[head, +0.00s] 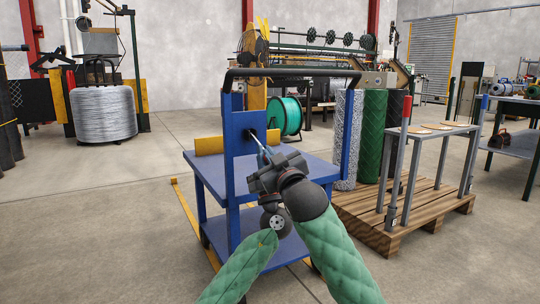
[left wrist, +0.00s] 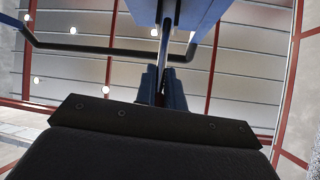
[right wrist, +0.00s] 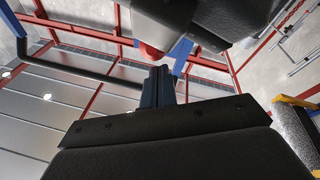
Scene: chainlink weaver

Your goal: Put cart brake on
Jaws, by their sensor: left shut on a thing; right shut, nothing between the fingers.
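The blue cart (head: 211,163) stands in the middle of the head view, with a black push handle (head: 292,72) and a blue upright panel (head: 238,150). A thin rod, apparently the brake lever (head: 256,140), slants down from a dark hole in this panel. My left gripper (left wrist: 163,78) is shut on the rod (left wrist: 165,42), below the panel edge in the left wrist view. My right gripper (right wrist: 158,74) is shut and empty, close beside the left gripper's dark body (right wrist: 218,22). In the head view the grippers overlap, partly hiding the rod's lower end.
A wooden pallet (head: 425,210) with mesh rolls (head: 373,125) and a grey metal stand (head: 440,131) stands close on the right. A teal wire spool (head: 291,116) is behind the cart. A wire coil (head: 103,113) stands at the left. The left floor is mostly clear.

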